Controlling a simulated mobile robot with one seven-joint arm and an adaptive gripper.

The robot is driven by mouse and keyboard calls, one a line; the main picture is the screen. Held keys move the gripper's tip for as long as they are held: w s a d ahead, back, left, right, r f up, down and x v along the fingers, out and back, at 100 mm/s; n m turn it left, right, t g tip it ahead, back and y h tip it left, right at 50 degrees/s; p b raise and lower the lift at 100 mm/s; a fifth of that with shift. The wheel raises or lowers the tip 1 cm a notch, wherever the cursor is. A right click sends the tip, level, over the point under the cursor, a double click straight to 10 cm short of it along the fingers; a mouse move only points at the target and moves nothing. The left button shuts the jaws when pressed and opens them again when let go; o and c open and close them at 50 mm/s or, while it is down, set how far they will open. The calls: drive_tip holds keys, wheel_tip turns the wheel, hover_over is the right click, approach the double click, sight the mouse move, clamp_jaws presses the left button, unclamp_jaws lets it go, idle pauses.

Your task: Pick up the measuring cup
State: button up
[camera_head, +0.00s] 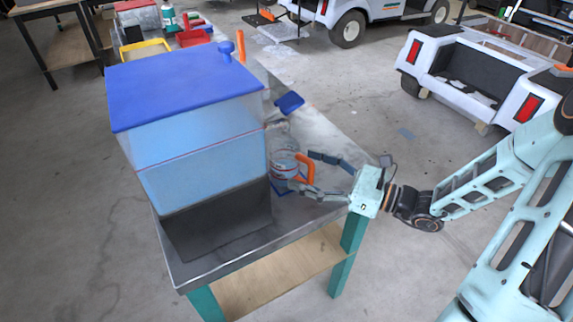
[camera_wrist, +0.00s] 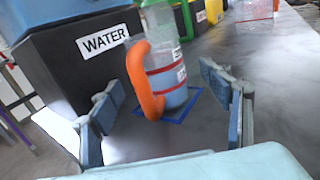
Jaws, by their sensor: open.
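The measuring cup (camera_head: 284,160) is a clear cup with an orange handle and red bands, standing upright on the metal bench beside the water dispenser. It also shows in the wrist view (camera_wrist: 162,75), with blue liquid low inside and its handle turned toward me. It stands within a blue outline (camera_wrist: 192,98) on the bench top. My gripper (camera_head: 307,174) is open, with one finger on each side of the handle in the head view. In the wrist view my fingers (camera_wrist: 170,108) are spread wide, with the cup beyond and between them.
The large blue-lidded dispenser (camera_head: 195,120), labelled WATER in the wrist view, stands close on the cup's left. A blue item (camera_head: 290,103) lies farther back on the bench (camera_head: 335,146). Red trays (camera_head: 192,38) are at the far end. The bench right of the cup is clear.

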sight(298, 167)
drive_tip(key=x, duration=0.4)
drive_tip(key=shift+a+f+b, duration=0.1)
drive_tip(key=shift+b, duration=0.25)
drive_tip(key=shift+c, duration=0.6)
drive_tip(key=c, duration=1.4)
